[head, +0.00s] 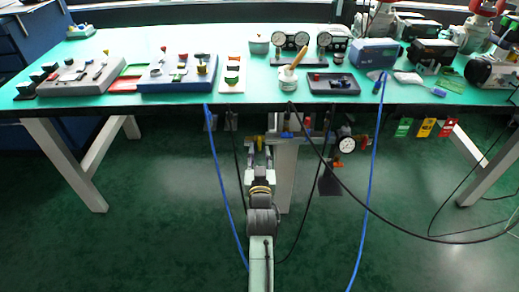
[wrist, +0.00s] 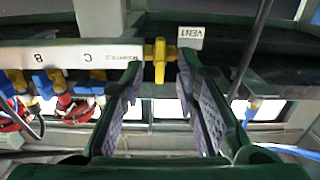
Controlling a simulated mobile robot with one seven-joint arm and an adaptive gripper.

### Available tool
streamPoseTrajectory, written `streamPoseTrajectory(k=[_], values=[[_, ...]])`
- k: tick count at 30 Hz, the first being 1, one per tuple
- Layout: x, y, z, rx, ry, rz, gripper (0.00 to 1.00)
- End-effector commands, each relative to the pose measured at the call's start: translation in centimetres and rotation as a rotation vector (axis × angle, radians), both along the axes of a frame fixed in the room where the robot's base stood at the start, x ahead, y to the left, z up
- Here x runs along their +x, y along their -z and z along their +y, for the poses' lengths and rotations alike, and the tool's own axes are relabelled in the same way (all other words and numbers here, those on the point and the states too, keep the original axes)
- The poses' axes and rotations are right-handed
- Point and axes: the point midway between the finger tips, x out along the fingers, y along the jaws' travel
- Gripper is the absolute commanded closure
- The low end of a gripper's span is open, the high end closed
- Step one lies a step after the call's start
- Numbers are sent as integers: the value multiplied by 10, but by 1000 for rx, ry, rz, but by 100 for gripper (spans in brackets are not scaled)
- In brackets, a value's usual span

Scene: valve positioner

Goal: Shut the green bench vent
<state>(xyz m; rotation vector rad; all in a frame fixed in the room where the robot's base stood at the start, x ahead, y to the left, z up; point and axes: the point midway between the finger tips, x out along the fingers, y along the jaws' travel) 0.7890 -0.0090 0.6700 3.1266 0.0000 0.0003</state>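The vent valve is a small yellow tee-shaped fitting (wrist: 160,58) under the front of the green-topped bench (head: 120,50). Its longer bar stands upright in the wrist view. A white label reading VENT (wrist: 190,38) is just right of it. My gripper (wrist: 159,88) is open, one finger on each side of the yellow fitting. A gap shows on both sides, and depth between fingertips and fitting is hard to judge. In the head view my gripper (head: 259,158) is below the bench's front edge, with small yellow parts by it.
A labelled manifold strip (wrist: 75,54) with blue, yellow and red fittings is left of the valve. A dark cable (wrist: 255,45) hangs close on the right. Blue hoses (head: 222,175) and a round gauge (head: 346,145) hang around my arm.

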Motion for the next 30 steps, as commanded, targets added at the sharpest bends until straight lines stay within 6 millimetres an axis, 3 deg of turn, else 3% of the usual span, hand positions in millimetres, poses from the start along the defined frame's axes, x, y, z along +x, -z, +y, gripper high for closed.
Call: streamPoseTrajectory(k=[4,10,27,30], values=[[-28,1,0,0,0,2,72],[-49,0,0,0,0,-1,72],[-52,-1,0,0,0,-2,72],[-49,-14,12,5,-21,-29,72]])
